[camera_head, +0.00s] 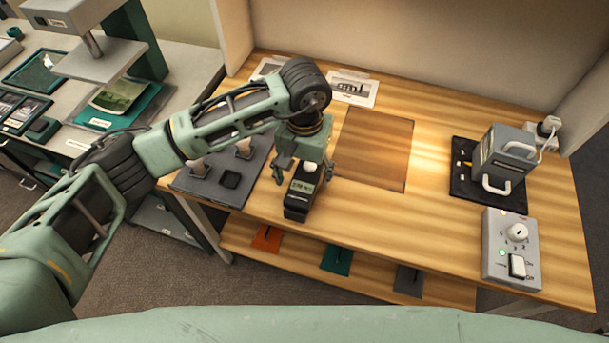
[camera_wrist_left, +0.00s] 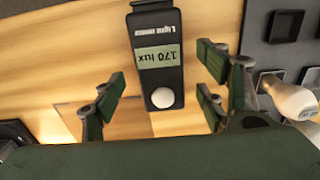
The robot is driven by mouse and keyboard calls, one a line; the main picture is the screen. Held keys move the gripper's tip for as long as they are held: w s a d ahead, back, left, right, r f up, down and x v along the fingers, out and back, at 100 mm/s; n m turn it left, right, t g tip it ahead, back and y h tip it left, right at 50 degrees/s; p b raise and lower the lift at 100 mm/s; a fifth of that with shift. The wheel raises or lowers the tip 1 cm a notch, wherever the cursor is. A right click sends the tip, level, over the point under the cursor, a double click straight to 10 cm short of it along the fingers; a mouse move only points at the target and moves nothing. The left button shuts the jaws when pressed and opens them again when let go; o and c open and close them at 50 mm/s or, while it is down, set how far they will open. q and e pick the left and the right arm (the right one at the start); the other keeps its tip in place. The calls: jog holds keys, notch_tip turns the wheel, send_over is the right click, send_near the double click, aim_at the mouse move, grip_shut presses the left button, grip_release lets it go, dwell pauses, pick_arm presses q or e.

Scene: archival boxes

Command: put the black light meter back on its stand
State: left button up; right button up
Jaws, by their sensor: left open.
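The black light meter (camera_head: 298,203) is on the wooden table near its front edge, with its lit display and white round sensor facing up. In the left wrist view, the meter (camera_wrist_left: 156,28) shows its display reading 170 lux, upside down. My left gripper (camera_head: 304,171) is open above the sensor end of the meter. In the left wrist view, the fingers of my left gripper (camera_wrist_left: 162,92) are on either side of the meter with gaps between. A dark grey tray (camera_head: 195,184) with square recesses lies to the left; I cannot tell whether it is the stand. My right gripper is out of view.
White bulb-like pieces (camera_wrist_left: 290,96) stand on the tray, close to a left finger. A brown panel (camera_head: 375,148) lies behind the meter. A grey device (camera_head: 502,155) on a black mat and a control box (camera_head: 511,249) are at the right. The table's middle front is clear.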

aim_at(304, 180)
pick_arm(q)
notch_tip(304, 180, up, 10)
jog(key=b, duration=0.2)
dwell(0.5)
